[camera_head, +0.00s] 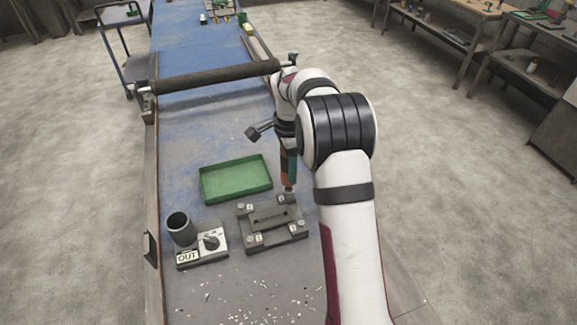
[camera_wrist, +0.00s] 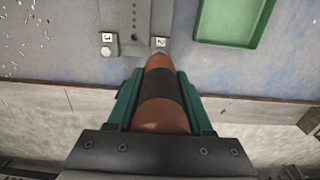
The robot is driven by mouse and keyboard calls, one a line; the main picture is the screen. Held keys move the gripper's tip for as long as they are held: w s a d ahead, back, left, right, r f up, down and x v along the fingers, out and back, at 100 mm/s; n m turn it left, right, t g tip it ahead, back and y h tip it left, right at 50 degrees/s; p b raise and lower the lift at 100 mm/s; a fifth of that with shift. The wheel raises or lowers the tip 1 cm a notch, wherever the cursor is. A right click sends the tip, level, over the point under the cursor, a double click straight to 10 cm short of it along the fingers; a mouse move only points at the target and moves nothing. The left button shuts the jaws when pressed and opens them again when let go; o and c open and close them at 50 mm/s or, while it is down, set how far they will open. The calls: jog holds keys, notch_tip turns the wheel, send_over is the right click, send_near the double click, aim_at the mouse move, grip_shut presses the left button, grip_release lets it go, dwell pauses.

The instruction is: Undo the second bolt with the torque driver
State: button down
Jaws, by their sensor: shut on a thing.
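The torque driver (camera_head: 289,176), orange with a dark band, is held upright in my gripper (camera_head: 286,152). In the wrist view the driver (camera_wrist: 160,92) sits between the green fingers of my gripper (camera_wrist: 161,104), which is shut on it. Its lower end is at the back right corner of the dark fixture (camera_head: 270,217), beside the label 2 (camera_wrist: 160,42). The second bolt there is hidden behind the driver, so I cannot tell whether the tip touches it. Bolt 3 (camera_wrist: 110,50) sits by its label at the front right corner.
A green tray (camera_head: 236,196) lies empty behind the fixture. A block with a dark cup (camera_head: 180,228), a knob and an OUT label stands to the left. A dark roller (camera_head: 215,77) spans the table farther back. Pale scraps lie in front.

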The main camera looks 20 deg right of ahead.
jog(key=shift+r, duration=3.05)
